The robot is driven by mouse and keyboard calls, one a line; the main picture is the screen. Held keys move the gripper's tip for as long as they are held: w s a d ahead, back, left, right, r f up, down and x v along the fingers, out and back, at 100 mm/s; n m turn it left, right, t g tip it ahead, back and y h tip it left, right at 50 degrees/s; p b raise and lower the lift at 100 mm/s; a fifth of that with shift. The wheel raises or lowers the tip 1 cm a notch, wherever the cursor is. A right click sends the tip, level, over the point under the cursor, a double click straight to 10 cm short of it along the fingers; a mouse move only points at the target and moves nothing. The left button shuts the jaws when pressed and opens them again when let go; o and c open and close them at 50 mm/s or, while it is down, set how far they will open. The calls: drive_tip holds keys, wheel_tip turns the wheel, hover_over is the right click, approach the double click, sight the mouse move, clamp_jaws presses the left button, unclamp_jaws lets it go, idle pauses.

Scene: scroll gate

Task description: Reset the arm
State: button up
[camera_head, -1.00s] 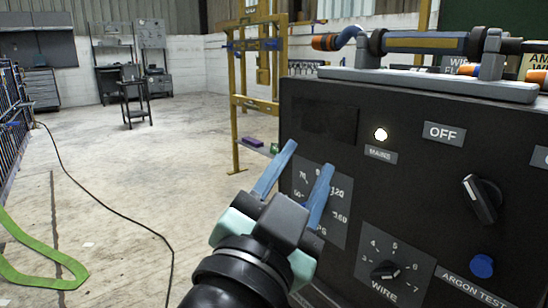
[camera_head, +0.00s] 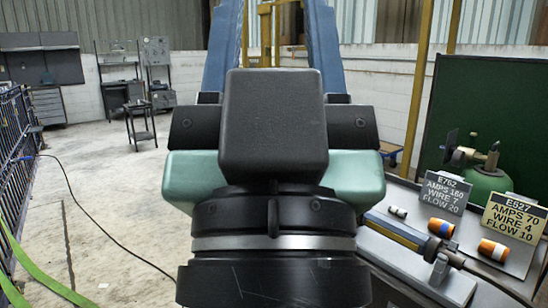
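My gripper (camera_head: 273,38) fills the middle of the head view, raised and seen from behind. Its two blue fingers point up and stand wide apart, with nothing visible between them. Its dark and pale green body hides much of the scene behind it. The machine's front panel and dials are out of view.
A green screen (camera_head: 490,110) stands behind. Blue fencing (camera_head: 15,140), a green strap and a cable lie left. Open floor (camera_head: 110,190) is left of my gripper.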

wheel_tip(320, 180, up, 18)
drive_tip(key=p, duration=1.5)
drive_tip(key=shift+f, duration=0.15)
